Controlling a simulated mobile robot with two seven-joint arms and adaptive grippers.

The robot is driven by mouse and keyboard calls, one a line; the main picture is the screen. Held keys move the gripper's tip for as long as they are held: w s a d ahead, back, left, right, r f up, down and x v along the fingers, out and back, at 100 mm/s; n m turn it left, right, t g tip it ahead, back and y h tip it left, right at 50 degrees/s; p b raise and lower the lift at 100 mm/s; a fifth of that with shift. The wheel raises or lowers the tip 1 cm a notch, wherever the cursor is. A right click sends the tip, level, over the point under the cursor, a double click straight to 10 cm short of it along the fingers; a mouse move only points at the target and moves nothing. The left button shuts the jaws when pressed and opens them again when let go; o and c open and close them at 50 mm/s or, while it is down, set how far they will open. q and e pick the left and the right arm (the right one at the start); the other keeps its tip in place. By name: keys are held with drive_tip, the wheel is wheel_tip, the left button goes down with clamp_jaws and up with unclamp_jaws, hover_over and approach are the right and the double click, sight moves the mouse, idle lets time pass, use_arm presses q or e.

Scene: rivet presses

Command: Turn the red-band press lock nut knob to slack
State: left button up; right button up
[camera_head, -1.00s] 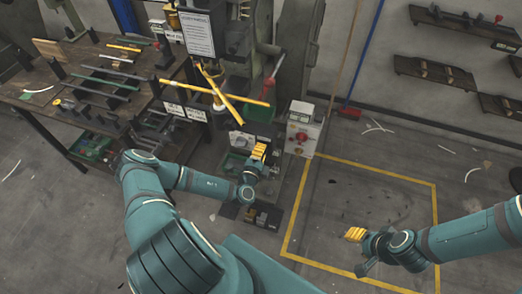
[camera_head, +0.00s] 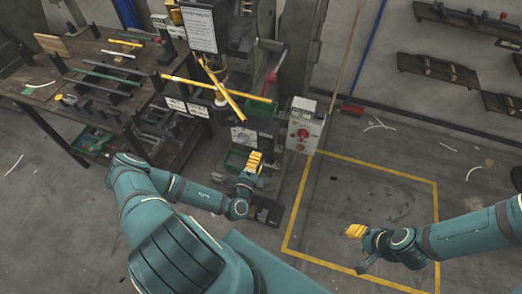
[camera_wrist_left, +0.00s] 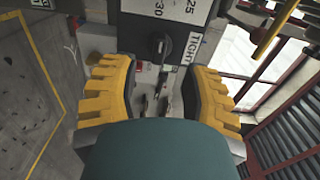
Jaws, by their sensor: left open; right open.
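In the left wrist view, a dark knob (camera_wrist_left: 160,46) with a pointer-like bar sits at the foot of a white scale plate (camera_wrist_left: 182,16) marked 25 and 30, beside a label reading TIGHT. It lies beyond and between the yellow fingers of my left gripper (camera_wrist_left: 162,95), which is open and not touching it. In the head view my left gripper (camera_head: 254,162) is low in front of the press (camera_head: 236,84), below a pale dial plate (camera_head: 243,136). My right gripper (camera_head: 356,232) is open and empty over the floor at right. No red band is clearly visible.
Crossed yellow bars (camera_head: 222,88) stick out from the press above my left gripper. A control box with a red button (camera_head: 303,132) stands at its right. A cluttered workbench (camera_head: 50,105) is at left. The yellow-outlined floor area (camera_head: 370,190) is mostly clear.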

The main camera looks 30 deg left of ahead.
use_arm(q)
drive_tip(key=shift+v, duration=2.65)
drive_tip(key=shift+w+d, duration=0.1)
